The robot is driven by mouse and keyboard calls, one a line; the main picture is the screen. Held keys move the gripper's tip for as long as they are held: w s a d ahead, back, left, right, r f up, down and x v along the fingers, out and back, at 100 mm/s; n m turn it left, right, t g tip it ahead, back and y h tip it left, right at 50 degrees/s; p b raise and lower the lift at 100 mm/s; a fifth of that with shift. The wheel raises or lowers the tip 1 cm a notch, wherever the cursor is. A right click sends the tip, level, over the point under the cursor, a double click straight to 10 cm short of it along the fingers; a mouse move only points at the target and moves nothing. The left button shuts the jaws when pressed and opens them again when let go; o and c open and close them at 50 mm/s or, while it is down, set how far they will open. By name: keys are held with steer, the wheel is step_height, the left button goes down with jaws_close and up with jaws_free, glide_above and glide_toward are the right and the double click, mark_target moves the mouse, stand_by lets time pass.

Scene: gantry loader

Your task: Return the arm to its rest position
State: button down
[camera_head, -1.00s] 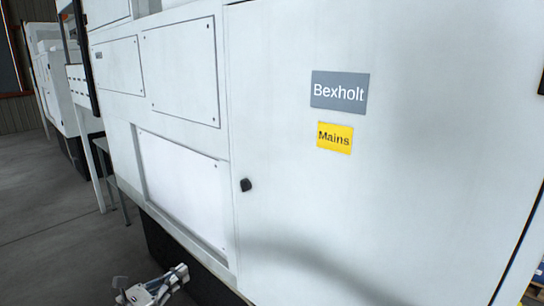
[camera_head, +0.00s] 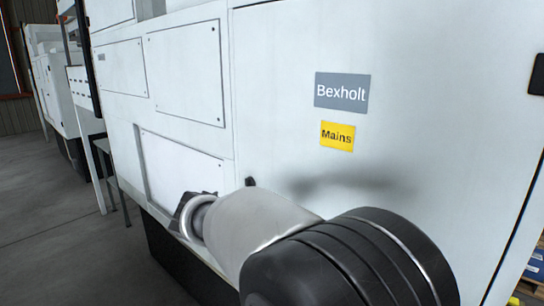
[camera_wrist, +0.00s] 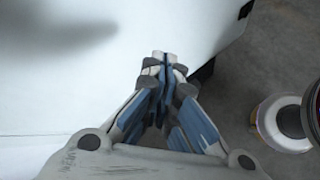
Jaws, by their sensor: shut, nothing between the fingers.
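My gripper (camera_wrist: 161,62) is shut and empty in the wrist view, its fingertips together. White cabinet panel shows to its left there and grey floor to its right. In the head view my arm reaches in from the lower right, in front of the cabinet door (camera_head: 440,130). The arm hides the lower part of the door, and the gripper's fingers cannot be made out there. The door carries a grey "Bexholt" sign (camera_head: 342,91) and a yellow "Mains" label (camera_head: 337,136). A dark knob (camera_head: 250,182) shows just above my arm.
The white cabinet fills most of the head view, close to my arm. Open grey floor (camera_head: 50,220) lies at the left, with more white machines (camera_head: 50,90) behind. Blue and yellow items (camera_head: 534,265) stand at the lower right edge.

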steer(key=s+d+r+m+g+y, duration=0.1)
steer(key=s+d+r+m+y, duration=0.1)
steer(key=s+d+m, duration=0.35)
steer(key=s+d+f+m+y, duration=0.1)
steer(key=s+m+y, duration=0.1)
steer(key=s, duration=0.5)
steer(key=s+d+f+m+y, duration=0.1)
steer(key=s+d+m+y, duration=0.1)
steer(key=s+m, duration=0.3)
steer(key=s+d+f+m+t+y, duration=0.1)
steer(key=s+m, duration=0.3)
steer(key=s, duration=0.7)
steer(key=shift+s+d+f+y, duration=0.25)
steer(key=shift+d+y, duration=0.1)
steer(key=shift+y, duration=0.55)
steer(key=c, duration=2.4)
jaws_free()
